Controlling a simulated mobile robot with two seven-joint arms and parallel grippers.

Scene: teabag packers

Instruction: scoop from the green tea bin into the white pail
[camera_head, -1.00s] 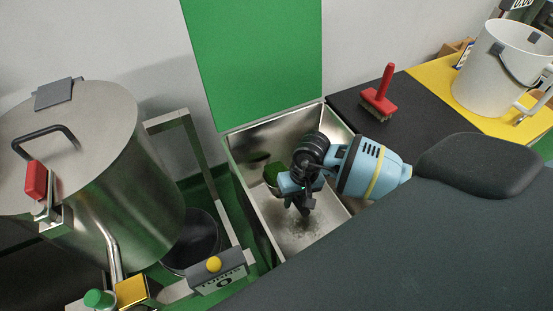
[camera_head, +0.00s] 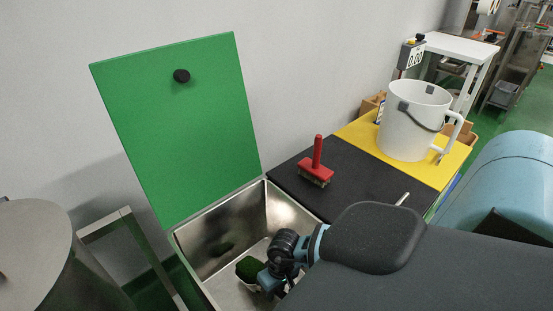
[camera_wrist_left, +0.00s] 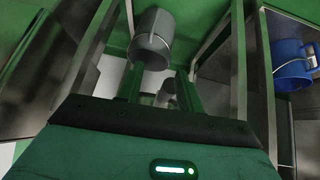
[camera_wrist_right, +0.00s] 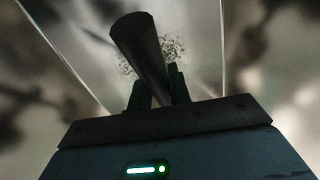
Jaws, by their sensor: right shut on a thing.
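My right gripper (camera_head: 278,280) is inside the steel bin (camera_head: 205,240), low in the head view. It is shut on the dark handle (camera_wrist_right: 145,50) of a scoop. The scoop's bowl holds a heap of green tea (camera_head: 250,268); its lower part is partly hidden. Loose crumbs (camera_wrist_right: 168,48) lie on the bin floor in the right wrist view. The white pail (camera_head: 402,130) stands upright at the right, apart from the gripper. My left gripper (camera_wrist_left: 158,88) is outside the head view; its fingers are apart with nothing between them.
The bin's green lid (camera_head: 180,130) stands open against the wall. A red brush (camera_head: 317,165) stands on the black top (camera_head: 350,190) between bin and pail. The pail is on a yellow mat (camera_head: 448,165). A grey bucket (camera_wrist_left: 152,40) and blue bucket (camera_wrist_left: 291,66) show in the left wrist view.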

